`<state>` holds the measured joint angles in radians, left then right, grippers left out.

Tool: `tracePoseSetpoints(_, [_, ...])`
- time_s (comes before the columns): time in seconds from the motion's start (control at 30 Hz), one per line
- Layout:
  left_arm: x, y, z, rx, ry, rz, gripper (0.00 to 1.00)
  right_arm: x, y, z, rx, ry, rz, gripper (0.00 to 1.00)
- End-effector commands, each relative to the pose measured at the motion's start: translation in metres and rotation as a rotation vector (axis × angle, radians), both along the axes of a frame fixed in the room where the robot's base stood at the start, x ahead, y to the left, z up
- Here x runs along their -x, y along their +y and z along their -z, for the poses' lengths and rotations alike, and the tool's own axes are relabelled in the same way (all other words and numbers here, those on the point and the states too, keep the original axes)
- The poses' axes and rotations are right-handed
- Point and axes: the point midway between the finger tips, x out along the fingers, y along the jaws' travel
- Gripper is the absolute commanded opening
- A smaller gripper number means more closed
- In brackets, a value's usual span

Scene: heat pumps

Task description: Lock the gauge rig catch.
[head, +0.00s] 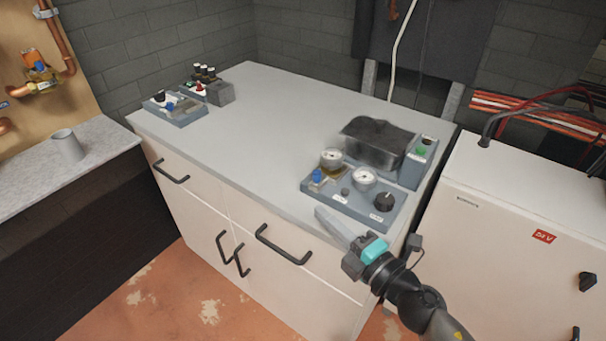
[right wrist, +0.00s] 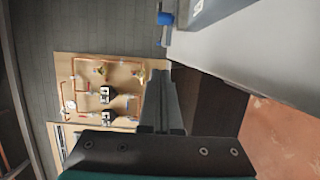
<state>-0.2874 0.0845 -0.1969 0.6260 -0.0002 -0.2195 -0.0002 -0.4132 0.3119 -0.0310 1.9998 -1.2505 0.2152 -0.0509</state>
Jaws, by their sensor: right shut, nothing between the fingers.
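The gauge rig (head: 352,208) is a blue-grey panel at the front right of the cabinet top. It bears two round white gauges, a black knob (head: 384,201) and a small blue part (head: 317,175) at its left edge, which may be the catch. A blue part (right wrist: 166,18) on a grey body also shows at the top of the right wrist view. My right gripper (head: 326,218) is shut and empty, just in front of the rig near the cabinet's front edge. It shows in the right wrist view (right wrist: 160,82), apart from the blue part. My left gripper is out of view.
A black box-like thing (head: 376,143) and a unit with a green button (head: 420,152) stand behind the rig. Other control boxes (head: 182,106) sit at the back left of the cabinet top (head: 255,125). Its middle is clear. A white cabinet (head: 510,220) stands at the right.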

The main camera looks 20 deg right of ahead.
Motion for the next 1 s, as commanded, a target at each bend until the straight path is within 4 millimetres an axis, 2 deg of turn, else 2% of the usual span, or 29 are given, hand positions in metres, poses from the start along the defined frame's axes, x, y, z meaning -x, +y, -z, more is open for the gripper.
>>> tracePoseSetpoints(0.2, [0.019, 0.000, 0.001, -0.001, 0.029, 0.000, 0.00, 0.000, 0.000, 0.000, -0.001, 0.000, 0.000, 0.00])
tracePoseSetpoints(0.47, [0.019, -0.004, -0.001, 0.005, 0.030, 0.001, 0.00, -0.008, 0.003, 0.000, -0.001, 0.000, 0.000, 0.00])
tracePoseSetpoints(1.0, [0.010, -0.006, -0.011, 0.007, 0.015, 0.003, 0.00, -0.081, 0.031, -0.001, -0.002, -0.002, 0.001, 0.00])
